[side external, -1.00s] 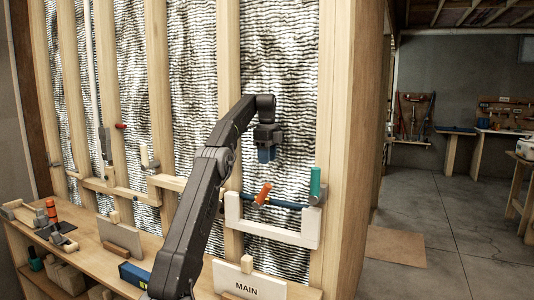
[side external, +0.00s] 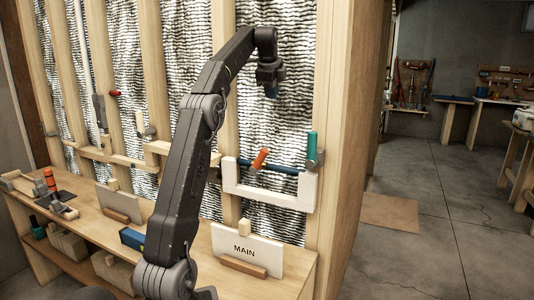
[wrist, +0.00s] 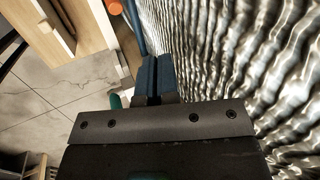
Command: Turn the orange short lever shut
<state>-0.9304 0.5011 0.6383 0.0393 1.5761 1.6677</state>
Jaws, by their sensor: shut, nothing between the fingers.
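The orange short lever (side external: 260,158) sits on a dark blue pipe (side external: 284,168) across the wall studs. Its handle leans up and to the right. In the wrist view the orange end (wrist: 115,7) shows at the top edge, beyond my fingertips. A green lever (side external: 312,146) stands upright at the pipe's right end; its green part also shows in the wrist view (wrist: 115,101). My gripper (side external: 271,93) is above the orange lever and apart from it, fingers pointing down. In the wrist view its blue fingers (wrist: 156,66) are together and empty.
A white wooden bracket (side external: 268,197) frames the pipe from below. Crinkled foil insulation (side external: 292,110) lies behind it between studs. A MAIN sign (side external: 245,247) stands on the shelf below. A red-handled valve (side external: 114,94) is on a far-left stud. Open floor lies at right.

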